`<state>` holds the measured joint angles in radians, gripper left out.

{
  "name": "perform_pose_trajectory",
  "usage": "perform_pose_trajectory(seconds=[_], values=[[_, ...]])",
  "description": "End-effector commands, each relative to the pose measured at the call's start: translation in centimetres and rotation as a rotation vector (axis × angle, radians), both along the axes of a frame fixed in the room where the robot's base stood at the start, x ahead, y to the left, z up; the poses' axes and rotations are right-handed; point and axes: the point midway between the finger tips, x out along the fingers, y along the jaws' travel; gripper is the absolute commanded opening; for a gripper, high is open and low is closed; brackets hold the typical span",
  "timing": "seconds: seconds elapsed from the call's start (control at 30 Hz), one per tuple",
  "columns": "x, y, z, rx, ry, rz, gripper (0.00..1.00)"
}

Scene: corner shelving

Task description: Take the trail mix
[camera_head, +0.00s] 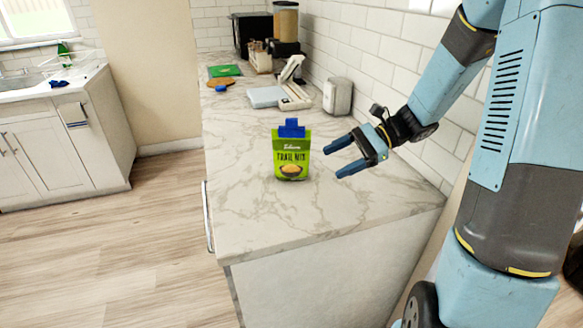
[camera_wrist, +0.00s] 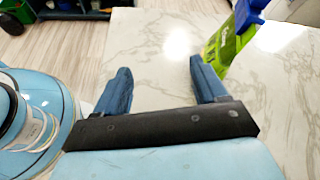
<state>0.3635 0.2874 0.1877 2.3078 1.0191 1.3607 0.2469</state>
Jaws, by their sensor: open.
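The trail mix (camera_head: 291,160) is a green bag with a blue clip on top. It stands upright on the marble counter near its front end. My gripper (camera_head: 332,161) is open and empty, to the right of the bag, with its fingers pointing left toward it and a small gap between. In the wrist view the bag (camera_wrist: 232,42) shows at the upper right, beyond and outside the right finger, which covers part of its lower edge. The space between the fingertips (camera_wrist: 160,68) holds only a view of bare counter.
The marble counter (camera_head: 250,205) is clear around the bag. Farther back are a white scale-like device (camera_head: 285,93), a grey-white box (camera_head: 337,96), a green board (camera_head: 224,71) and a dark appliance. A tiled wall (camera_head: 400,55) runs along the right.

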Motion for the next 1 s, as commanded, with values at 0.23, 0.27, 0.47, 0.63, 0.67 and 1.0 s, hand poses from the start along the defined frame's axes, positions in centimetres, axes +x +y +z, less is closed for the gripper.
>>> perform_pose_trajectory(seconds=[0.23, 0.27, 0.47, 0.63, 0.67, 1.0], values=[[4.3, -0.8, -2.8, 0.216, 0.185, -0.167, 0.71], [4.7, -0.9, -3.1, 0.240, 0.205, -0.186, 0.71], [6.9, -1.7, -4.5, 0.357, 0.291, -0.277, 0.71], [7.6, -2.0, -5.0, 0.393, 0.315, -0.304, 0.71], [7.7, -1.9, -5.0, 0.395, 0.317, -0.305, 0.71], [8.0, 3.2, -5.0, 0.395, 0.317, -0.303, 0.71]])
